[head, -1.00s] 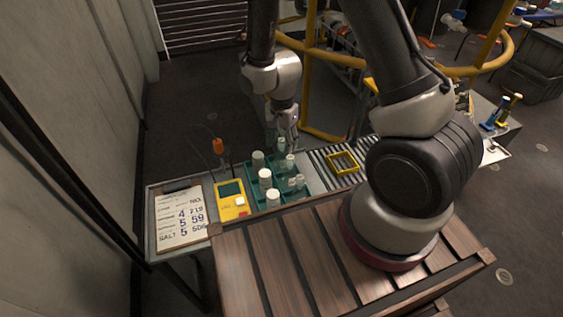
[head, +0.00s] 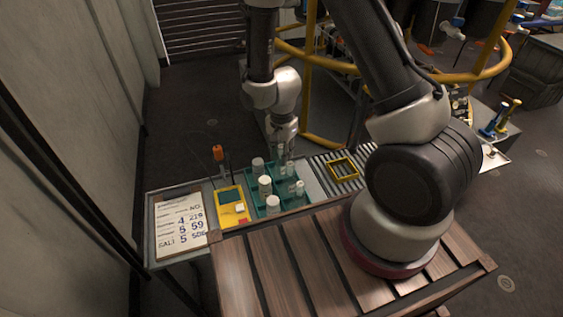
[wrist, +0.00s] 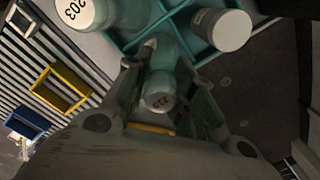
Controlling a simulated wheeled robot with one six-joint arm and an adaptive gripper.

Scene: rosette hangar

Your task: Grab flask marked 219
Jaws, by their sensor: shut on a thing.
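The flask marked 219 (wrist: 158,101) has a pale round cap with dark digits and a greenish body. In the wrist view it stands between the two fingers of my gripper (wrist: 160,88), which is shut on it. In the head view my gripper (head: 286,157) is low over the back right of the teal divided tray (head: 252,203), and the held flask is partly hidden there. I cannot tell whether the flask still rests in its compartment. A flask marked 203 (wrist: 76,10) and another white-capped flask (wrist: 220,30) stand near it.
Several other white-capped flasks (head: 265,185) fill the tray close around my gripper. A yellow device (head: 231,206) and a clipboard (head: 181,226) lie left of the tray. A roller conveyor with a yellow frame (head: 343,169) is to the right.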

